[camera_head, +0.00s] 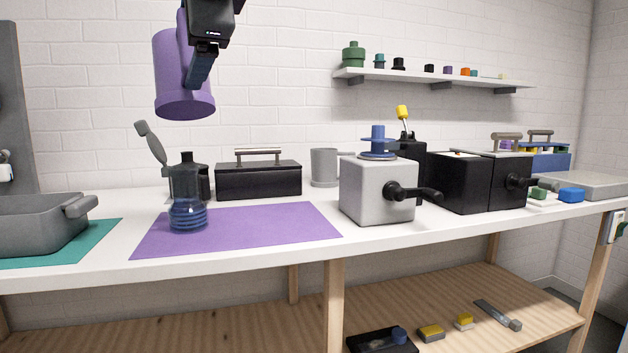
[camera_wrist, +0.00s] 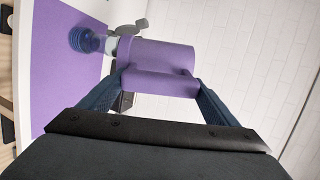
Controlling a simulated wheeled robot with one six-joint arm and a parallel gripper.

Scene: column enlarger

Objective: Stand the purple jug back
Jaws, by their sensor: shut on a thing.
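The purple jug (camera_head: 172,75) hangs high in the air at the upper left of the head view, well above the bench. My gripper (camera_head: 197,68) is shut on it from its right side. In the wrist view the jug (camera_wrist: 155,55) lies across the picture. My gripper's (camera_wrist: 158,88) two blue fingers close on its handle bar. The jug looks slightly tilted in the head view; I cannot see into it. A purple mat (camera_head: 275,226) lies on the bench below and to the right of the jug.
A dark-necked blue bottle (camera_head: 187,215) stands on the mat's left part, below the jug. Behind are a black box (camera_head: 258,181) and a grey mug (camera_head: 324,167). A grey cranked box (camera_head: 367,190) stands right of the mat. The mat's middle is clear.

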